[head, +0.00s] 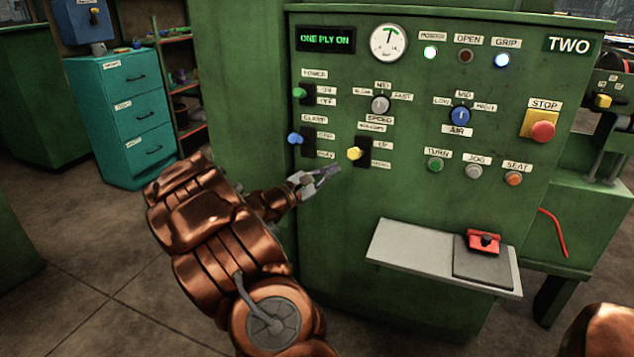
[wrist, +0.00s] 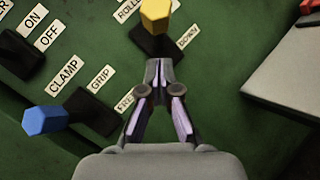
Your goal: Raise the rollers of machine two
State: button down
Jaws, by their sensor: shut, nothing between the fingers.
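Machine two (head: 450,200) is a green panel marked TWO. Its rollers lever has a yellow knob (head: 354,153) beside a black slot with UP and DOWN labels at its right. The knob appears nearer the lower end, though its exact setting is hard to tell. In the wrist view the yellow knob (wrist: 156,14) is at the top edge, partly cut off. My gripper (head: 332,171) is shut and empty, just below and left of the lever in the head view. In the wrist view its fingertips (wrist: 158,66) meet just short of the lever's black base (wrist: 157,44), apparently apart from the knob.
The blue clamp knob (head: 294,138) is close at the left, with the green power knob (head: 299,92) above it. A grey shelf (head: 400,248) bearing a red piece (head: 484,243) juts out at lower right. The stop button (head: 542,131) is far right. The display reads ONE PLY ON.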

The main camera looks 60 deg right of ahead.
jog(key=shift+s+d+r, duration=0.25)
jog(key=shift+s+r, duration=0.3)
jog(key=shift+s+d+r, duration=0.25)
jog(key=shift+s+r, duration=0.25)
jog(key=shift+r, duration=0.1)
jog(key=r+n+t+y+p, duration=0.1)
jog(key=p, duration=0.4)
jog(key=shift+d+r, duration=0.15)
jog(key=shift+r, duration=0.25)
jog(key=shift+f, duration=0.1)
jog(key=w+d+f+v, duration=0.1)
jog(key=f+v, duration=0.1)
jog(key=v, duration=1.1)
jog(key=shift+w+p, duration=0.35)
jog(key=shift+p, duration=0.1)
jog(key=shift+f, duration=0.1)
